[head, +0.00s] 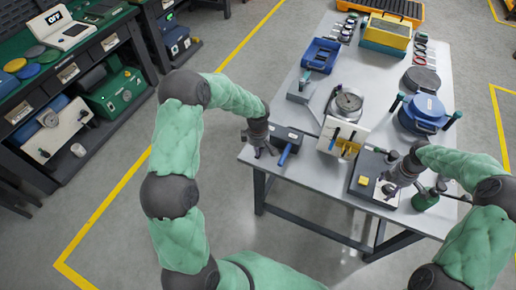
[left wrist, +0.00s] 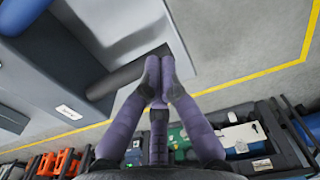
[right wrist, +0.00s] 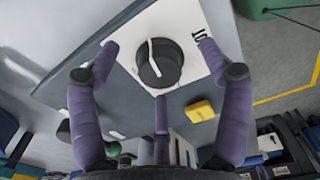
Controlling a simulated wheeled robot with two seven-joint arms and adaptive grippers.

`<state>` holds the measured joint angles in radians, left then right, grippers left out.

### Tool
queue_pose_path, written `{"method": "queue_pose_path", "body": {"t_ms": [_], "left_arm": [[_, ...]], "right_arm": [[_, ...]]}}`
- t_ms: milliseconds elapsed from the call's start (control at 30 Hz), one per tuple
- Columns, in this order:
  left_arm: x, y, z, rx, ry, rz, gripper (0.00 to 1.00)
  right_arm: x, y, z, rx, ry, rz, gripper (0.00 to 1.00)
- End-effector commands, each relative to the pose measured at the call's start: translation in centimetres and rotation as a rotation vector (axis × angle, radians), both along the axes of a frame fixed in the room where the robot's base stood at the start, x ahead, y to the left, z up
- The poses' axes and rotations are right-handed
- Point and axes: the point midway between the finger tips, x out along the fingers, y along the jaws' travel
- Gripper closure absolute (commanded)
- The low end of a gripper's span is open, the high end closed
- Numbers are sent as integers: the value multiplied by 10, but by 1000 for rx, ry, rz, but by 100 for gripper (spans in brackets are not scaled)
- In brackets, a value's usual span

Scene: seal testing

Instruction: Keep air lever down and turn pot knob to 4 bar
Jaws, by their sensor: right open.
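The black pot knob (right wrist: 160,66) sits on a white plate (right wrist: 193,20) on a grey box, its white pointer line near upright in the right wrist view. My right gripper (right wrist: 158,44) is open above it, one finger on each side and apart from it. In the head view, my right gripper (head: 388,188) hides most of the knob. My left gripper (left wrist: 160,75) is shut, fingertips at the lever's end; contact is unclear.
A yellow block (right wrist: 200,111) sits beside the knob plate.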

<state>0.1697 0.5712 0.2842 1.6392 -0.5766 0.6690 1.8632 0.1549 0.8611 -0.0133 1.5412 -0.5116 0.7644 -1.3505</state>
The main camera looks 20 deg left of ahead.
Motion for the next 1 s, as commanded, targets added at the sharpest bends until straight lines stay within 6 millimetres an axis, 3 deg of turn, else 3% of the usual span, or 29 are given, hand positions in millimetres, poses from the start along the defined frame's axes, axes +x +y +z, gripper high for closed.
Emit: {"method": "queue_pose_path", "body": {"t_ms": [400, 1000], "left_arm": [[-1, 0, -20, 0, 3, -2, 100], [-1, 0, -22, 0, 3, -2, 100]], "right_arm": [[0, 0, 0, 0, 0, 0, 22], [0, 0, 0, 0, 0, 0, 22]]}}
